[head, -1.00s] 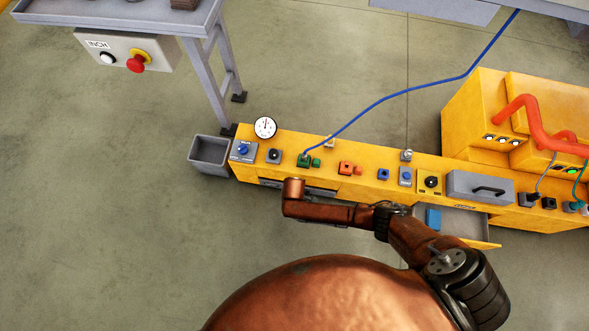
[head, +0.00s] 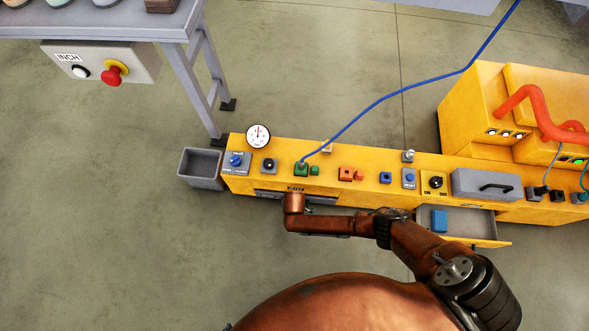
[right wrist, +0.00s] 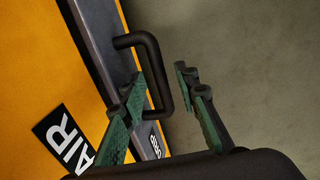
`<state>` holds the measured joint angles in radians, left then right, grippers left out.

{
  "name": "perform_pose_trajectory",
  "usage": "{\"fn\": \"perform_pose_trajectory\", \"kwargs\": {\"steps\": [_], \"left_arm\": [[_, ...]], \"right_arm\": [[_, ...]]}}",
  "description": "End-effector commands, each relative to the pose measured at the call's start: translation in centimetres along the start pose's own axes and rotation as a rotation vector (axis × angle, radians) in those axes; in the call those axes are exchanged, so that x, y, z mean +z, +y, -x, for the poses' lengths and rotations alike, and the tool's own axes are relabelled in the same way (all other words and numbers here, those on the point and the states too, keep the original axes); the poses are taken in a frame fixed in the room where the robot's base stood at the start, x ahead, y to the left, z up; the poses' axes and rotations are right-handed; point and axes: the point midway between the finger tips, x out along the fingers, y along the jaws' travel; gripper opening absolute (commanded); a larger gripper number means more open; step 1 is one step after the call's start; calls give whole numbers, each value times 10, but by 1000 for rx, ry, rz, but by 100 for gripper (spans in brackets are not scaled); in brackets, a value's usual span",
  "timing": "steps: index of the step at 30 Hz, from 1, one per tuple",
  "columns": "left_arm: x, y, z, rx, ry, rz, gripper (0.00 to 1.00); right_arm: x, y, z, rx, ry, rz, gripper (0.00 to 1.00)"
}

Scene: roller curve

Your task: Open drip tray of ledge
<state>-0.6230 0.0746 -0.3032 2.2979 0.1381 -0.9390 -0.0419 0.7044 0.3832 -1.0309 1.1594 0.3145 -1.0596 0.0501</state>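The long yellow ledge (head: 335,160) runs across the head view. A grey tray front (head: 325,198) sits low in its near side, below an AIR label; it looks closed. In the right wrist view this grey front (right wrist: 92,30) carries a black U-shaped handle (right wrist: 153,65). My right gripper (right wrist: 157,78) is open, with one green finger on each side of the handle's bar; a gap shows on the right finger's side, and contact on the left is unclear. In the head view my right arm hides the gripper. My left gripper is not in view.
An open drawer (head: 465,222) with a blue block (head: 439,220) juts out at the right. A closed grey box with a handle (head: 486,184) is on top. A grey bin (head: 201,167) stands at the ledge's left end. The floor in front is clear.

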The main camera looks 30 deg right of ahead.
Motion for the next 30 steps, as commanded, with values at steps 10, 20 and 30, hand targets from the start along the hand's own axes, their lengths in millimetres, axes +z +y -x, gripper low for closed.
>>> {"fn": "perform_pose_trajectory", "kwargs": {"steps": [10,20,30], "left_arm": [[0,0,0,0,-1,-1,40],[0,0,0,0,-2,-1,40],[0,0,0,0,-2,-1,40]], "right_arm": [[0,0,0,1,0,0,16],[0,0,0,0,0,0,0],[0,0,0,0,0,0,0]]}}
